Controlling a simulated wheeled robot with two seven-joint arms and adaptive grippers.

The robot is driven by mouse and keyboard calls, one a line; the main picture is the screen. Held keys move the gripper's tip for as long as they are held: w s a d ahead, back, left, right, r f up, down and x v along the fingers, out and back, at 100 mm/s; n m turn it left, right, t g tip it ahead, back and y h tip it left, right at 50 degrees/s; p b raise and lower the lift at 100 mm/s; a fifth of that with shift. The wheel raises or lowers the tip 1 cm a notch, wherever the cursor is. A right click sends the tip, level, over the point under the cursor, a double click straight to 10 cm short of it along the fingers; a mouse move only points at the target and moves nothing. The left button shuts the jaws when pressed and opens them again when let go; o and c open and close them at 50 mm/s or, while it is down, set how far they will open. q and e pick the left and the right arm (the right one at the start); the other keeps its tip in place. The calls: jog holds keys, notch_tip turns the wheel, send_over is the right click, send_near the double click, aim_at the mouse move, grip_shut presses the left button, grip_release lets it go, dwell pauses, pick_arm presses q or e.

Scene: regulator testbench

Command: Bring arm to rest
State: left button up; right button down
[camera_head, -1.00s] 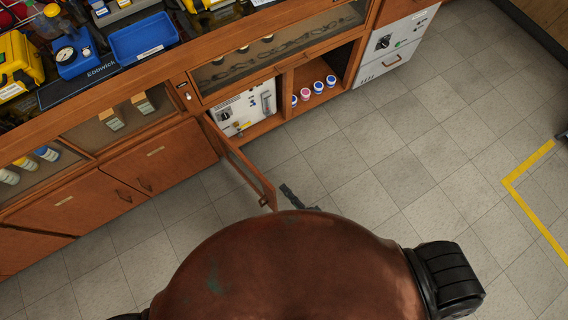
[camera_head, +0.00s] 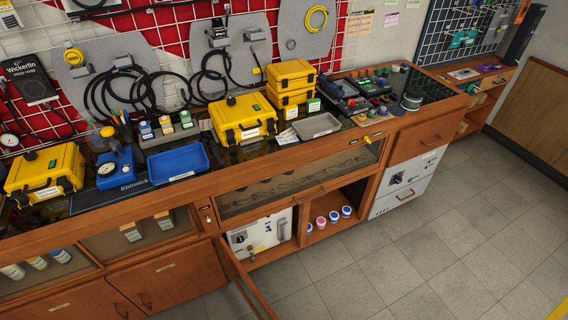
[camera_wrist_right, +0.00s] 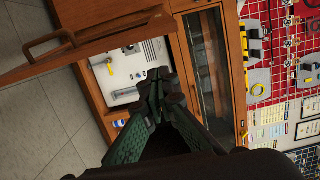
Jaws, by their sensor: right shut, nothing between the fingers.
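My right gripper (camera_wrist_right: 160,92) shows in the right wrist view. Its dark green fingers are together with nothing between them. It is in front of the open cabinet, and the white regulator panel (camera_wrist_right: 122,58) inside shows beyond the fingertips. The open wooden door (camera_wrist_right: 100,40) with its handle is at the upper left of that view. How close the fingers are to the door or panel is hard to tell. Neither gripper shows in the head view. There the same white panel (camera_head: 262,232) stands in the cabinet, with the open door (camera_head: 245,285) below it.
The wooden bench (camera_head: 300,148) holds yellow cases (camera_head: 243,118), a blue tray (camera_head: 178,163) and a grey tray (camera_head: 317,125). Several small jars (camera_head: 334,216) stand in the open cubby. Tiled floor (camera_head: 430,250) is clear to the right of the cabinets.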

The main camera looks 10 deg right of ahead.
jog(key=s+d+f+n+g+h+p, duration=0.35)
jog(key=d+f, duration=0.35)
jog(key=f, duration=0.3)
jog(key=s+d+f+n+g+h+p, duration=0.2)
jog(key=s+d+f+n+g, duration=0.3)
jog(key=f, duration=0.4)
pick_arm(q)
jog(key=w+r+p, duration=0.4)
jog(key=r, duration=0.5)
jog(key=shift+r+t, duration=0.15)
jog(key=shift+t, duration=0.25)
pick_arm(e)
jog(key=s+d+f+n+g+h, duration=0.1)
jog(key=s+d+f+g, duration=0.1)
jog(key=s, duration=0.6)
jog(key=s+d+f+n+g+h, duration=0.1)
jog(key=s+d+f+n+g, duration=0.1)
jog(key=s, duration=0.6)
jog(key=s+d+f+n+g+h, duration=0.1)
jog(key=s+d+f+n+g, duration=0.1)
jog(key=s, duration=0.6)
jog(key=d+f+g, duration=0.1)
jog(key=d+f, duration=0.1)
jog(key=d, duration=0.1)
jog(key=shift+d, duration=0.3)
